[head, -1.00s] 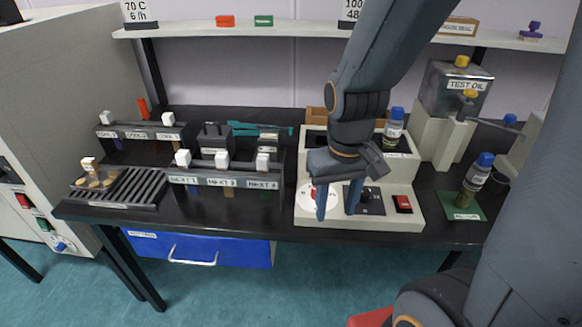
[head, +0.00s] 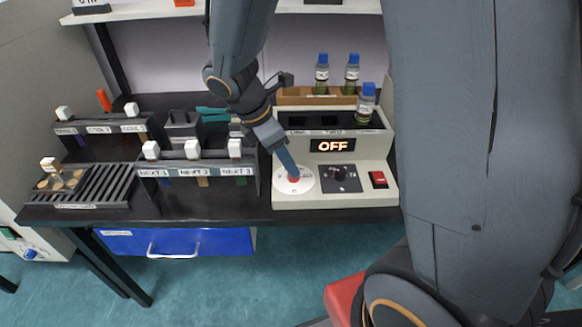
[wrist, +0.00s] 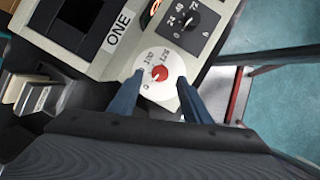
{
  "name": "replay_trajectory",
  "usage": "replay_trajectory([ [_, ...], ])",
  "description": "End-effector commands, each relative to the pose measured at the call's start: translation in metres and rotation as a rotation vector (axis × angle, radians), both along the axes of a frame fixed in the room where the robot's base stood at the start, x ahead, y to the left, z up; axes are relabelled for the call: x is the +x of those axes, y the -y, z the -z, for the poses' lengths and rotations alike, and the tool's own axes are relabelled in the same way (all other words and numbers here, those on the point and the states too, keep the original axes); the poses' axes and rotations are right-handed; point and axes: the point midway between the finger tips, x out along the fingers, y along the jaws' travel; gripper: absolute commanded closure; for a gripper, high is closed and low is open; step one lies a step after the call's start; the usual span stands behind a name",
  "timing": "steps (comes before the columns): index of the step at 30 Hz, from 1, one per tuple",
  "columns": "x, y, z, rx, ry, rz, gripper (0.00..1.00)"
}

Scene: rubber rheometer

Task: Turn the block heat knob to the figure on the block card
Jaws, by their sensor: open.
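The heater block (head: 335,197) stands at the bench's right, its display (head: 332,145) reading OFF. On its front left is a white round dial (head: 306,185) with a red knob (wrist: 159,73) at its centre. Figures ring the dial in the wrist view; I cannot read the setting surely. My open gripper (wrist: 160,78) has one finger on each side of the red knob, over the dial; contact cannot be told. In the head view my gripper (head: 291,174) partly covers the knob. I cannot tell which shelf card is the block card; the figures are cut off.
Right of the dial are a black knob (head: 340,173) marked 24, 48, 72 and a red switch (head: 379,179). A blue-capped vial (head: 366,105) stands on the block, with two more in a wooden rack behind. Labelled rails (head: 195,170) stand left.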

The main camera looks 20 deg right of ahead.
Motion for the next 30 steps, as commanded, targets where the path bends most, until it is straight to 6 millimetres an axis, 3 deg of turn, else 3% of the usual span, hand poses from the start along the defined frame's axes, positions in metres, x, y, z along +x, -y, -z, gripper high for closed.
replay_trajectory([
  [3,-0.001,0.007,0.017,0.0,-0.004,0.002,0.56],
  [9,0.0,0.014,0.034,0.002,-0.001,0.003,0.56],
  [18,0.001,0.015,0.036,0.003,0.001,0.004,0.56],
  [20,0.001,0.015,0.036,0.003,0.001,0.004,0.63],
  [26,0.001,0.014,0.036,0.002,0.0,0.004,0.97],
  [30,0.0,0.015,0.036,0.002,0.001,0.007,0.97],
])
